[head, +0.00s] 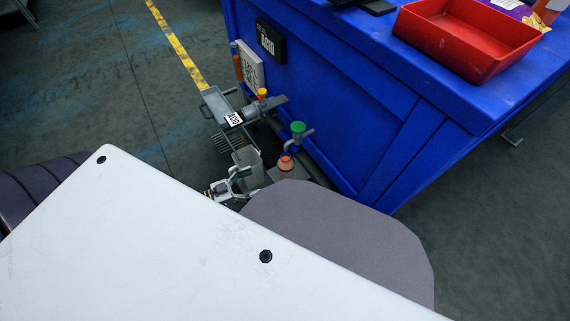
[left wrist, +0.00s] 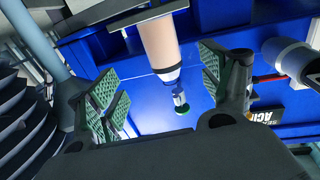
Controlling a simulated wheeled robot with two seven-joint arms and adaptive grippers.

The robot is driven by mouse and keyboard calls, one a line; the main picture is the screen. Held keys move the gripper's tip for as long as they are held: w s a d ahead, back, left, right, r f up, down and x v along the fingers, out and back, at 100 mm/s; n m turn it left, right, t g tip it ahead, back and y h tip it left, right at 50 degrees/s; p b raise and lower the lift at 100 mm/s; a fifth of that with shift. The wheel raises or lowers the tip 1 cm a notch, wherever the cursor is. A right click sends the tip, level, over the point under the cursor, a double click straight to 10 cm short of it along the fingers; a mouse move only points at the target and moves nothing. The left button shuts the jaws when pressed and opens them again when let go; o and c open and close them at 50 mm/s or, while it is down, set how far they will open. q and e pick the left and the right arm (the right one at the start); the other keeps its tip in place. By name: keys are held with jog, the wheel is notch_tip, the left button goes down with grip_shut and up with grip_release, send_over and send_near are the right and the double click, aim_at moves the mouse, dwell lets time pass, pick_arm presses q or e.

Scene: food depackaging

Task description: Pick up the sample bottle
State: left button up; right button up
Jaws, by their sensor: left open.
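The sample bottle (head: 286,164) appears to be the small container with an orange top under the green-topped valve in the head view. In the left wrist view a pale pinkish cylinder with a light band (left wrist: 160,42), which seems to be this bottle, sits between the spread finger pads. My left gripper (head: 243,185) is open just left of the bottle. Its green-padded fingers also show in the left wrist view (left wrist: 165,85), apart on either side of the cylinder. I cannot tell if either pad touches it. The bottle's lower part is hidden in the head view. My right gripper is not in view.
A blue bench (head: 330,90) stands close behind the valve (head: 298,129) and pipework, with a black acid sign (head: 270,42) on its side. A grey metal tray (head: 220,103) and a grey bin (head: 247,158) are near my gripper. A red tray (head: 468,38) is on the bench.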

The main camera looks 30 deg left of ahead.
aim_at(280, 170)
pick_arm(q)
jog(key=shift+r, duration=0.15)
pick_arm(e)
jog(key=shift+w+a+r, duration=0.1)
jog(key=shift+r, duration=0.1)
pick_arm(q)
jog(key=shift+w, duration=0.15)
jog(key=shift+b+x, duration=1.25)
jog(key=shift+x, duration=3)
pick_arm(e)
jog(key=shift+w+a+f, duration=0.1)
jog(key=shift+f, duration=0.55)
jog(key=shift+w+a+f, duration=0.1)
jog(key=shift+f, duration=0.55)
pick_arm(q)
jog(key=shift+w+d, duration=0.1)
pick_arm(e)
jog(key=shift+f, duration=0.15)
pick_arm(q)
jog(key=shift+b+x, duration=1)
jog(key=shift+x, duration=0.4)
jog(key=shift+b+x, duration=0.4)
jog(key=shift+x, duration=0.65)
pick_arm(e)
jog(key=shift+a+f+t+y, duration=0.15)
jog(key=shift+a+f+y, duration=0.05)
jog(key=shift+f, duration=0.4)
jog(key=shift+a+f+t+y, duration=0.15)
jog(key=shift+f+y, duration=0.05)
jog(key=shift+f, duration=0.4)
